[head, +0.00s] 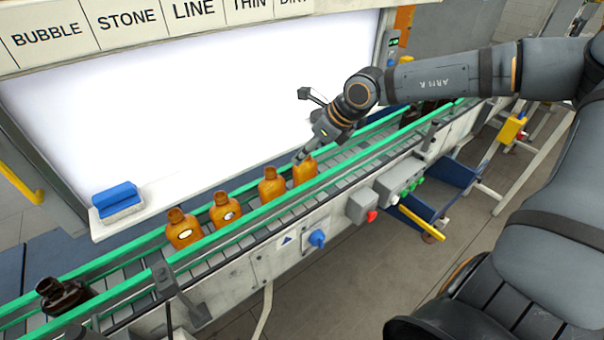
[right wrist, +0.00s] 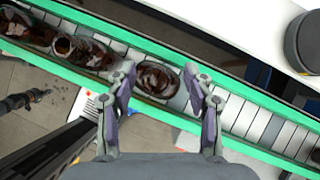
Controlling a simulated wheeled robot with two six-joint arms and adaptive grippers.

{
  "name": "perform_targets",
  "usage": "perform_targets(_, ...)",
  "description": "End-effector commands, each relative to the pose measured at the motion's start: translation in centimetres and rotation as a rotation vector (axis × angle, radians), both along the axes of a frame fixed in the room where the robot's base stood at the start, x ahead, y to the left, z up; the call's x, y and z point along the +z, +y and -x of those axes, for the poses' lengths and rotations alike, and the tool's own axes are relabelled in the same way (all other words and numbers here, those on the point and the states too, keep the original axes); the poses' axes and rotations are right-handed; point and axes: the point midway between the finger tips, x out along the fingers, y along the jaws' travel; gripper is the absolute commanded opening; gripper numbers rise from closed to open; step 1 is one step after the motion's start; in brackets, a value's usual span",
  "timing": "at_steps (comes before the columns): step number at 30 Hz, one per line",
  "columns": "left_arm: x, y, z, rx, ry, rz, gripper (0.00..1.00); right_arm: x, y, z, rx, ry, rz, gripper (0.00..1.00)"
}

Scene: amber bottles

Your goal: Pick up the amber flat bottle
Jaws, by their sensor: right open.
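Several amber flat bottles stand upright in a row on the conveyor in the head view. The rightmost amber bottle (head: 306,172) is under my right gripper (head: 303,154). To its left stand another amber bottle (head: 271,186) and two with pale round labels, one nearer the middle (head: 225,212) and one at the left (head: 184,231). In the right wrist view my right gripper (right wrist: 165,92) is open, and a bottle (right wrist: 157,78), dark brown there, shows between its fingertips. Whether the fingers touch it, I cannot tell. My left gripper is in neither view.
Green rails (head: 246,213) run along both sides of the conveyor. A darker bottle (head: 62,297) lies or leans at its lower left. A blue block (head: 116,198) sits on the white ledge behind. A grey box with a red knob (head: 362,207) sticks out in front.

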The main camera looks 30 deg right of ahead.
Motion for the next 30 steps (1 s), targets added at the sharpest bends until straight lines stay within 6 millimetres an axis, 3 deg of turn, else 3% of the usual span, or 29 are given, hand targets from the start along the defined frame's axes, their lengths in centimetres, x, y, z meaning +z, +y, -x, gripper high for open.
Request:
perform_targets(4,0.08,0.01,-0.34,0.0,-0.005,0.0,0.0,0.11,0.0,0.0,0.0,0.0,0.0,0.5)
perform_targets(15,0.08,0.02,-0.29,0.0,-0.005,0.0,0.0,0.09,0.0,0.01,0.0,0.0,0.0,0.0)
perform_targets(27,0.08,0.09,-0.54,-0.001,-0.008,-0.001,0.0,0.09,0.0,0.04,0.001,0.001,0.0,0.0)
perform_targets(30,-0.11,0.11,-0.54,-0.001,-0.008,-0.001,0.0,0.85,-0.06,-0.05,-0.001,-0.001,0.003,0.0)
